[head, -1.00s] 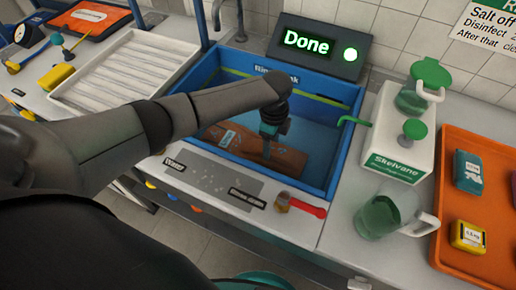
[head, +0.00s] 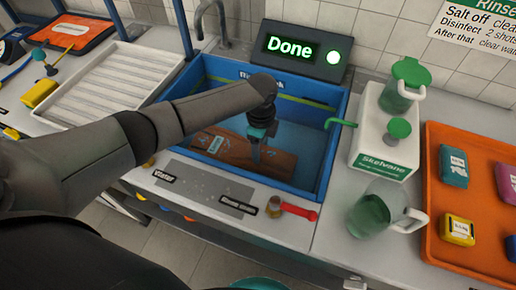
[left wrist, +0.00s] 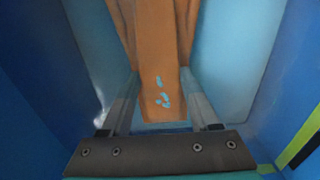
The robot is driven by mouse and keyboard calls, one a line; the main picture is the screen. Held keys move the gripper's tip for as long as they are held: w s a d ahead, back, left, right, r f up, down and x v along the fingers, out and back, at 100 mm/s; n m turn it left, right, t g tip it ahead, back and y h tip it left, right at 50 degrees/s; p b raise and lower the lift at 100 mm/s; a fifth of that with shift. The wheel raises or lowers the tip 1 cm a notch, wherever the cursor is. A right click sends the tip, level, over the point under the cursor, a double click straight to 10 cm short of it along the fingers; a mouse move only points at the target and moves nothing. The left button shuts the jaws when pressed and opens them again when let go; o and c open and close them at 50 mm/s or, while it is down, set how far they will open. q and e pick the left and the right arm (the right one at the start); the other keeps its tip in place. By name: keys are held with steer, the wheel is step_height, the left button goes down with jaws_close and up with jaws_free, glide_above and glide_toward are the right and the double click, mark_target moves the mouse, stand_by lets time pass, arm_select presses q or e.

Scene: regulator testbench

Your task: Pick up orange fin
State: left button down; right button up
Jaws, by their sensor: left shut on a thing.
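The orange fin (head: 235,146) lies in the blue rinse basin (head: 338,135), below its rim. It is long and orange-brown with pale blue marks at one end. My left gripper (head: 256,152) reaches down into the basin and is shut on the fin. In the left wrist view the fin (left wrist: 155,50) runs between the two fingers of my left gripper (left wrist: 160,92), with blue footprint-like marks on its near end. I cannot tell whether the fin touches the basin floor. My right gripper is not in view.
A display reading "Done" (head: 303,52) stands behind the basin. To the right are a white Skelvane dispenser (head: 385,135), a clear jug (head: 378,212) and an orange tray (head: 455,245) with colored blocks. A white ribbed tray (head: 100,85) is left. A red-handled tool (head: 296,211) lies in front.

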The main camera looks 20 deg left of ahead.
arm_select(q)
step_height(320, 180, up, 26)
steer(key=p, duration=1.2)
steer(key=s+r+n+b, duration=0.3)
steer(key=s+n+b, duration=0.3)
steer(key=n, duration=1.2)
steer(key=shift+s+a+r+b, duration=0.2)
steer(key=shift+s+a+b, duration=0.25)
steer(key=shift+s, duration=1.8)
steer(key=shift+s, duration=0.1)
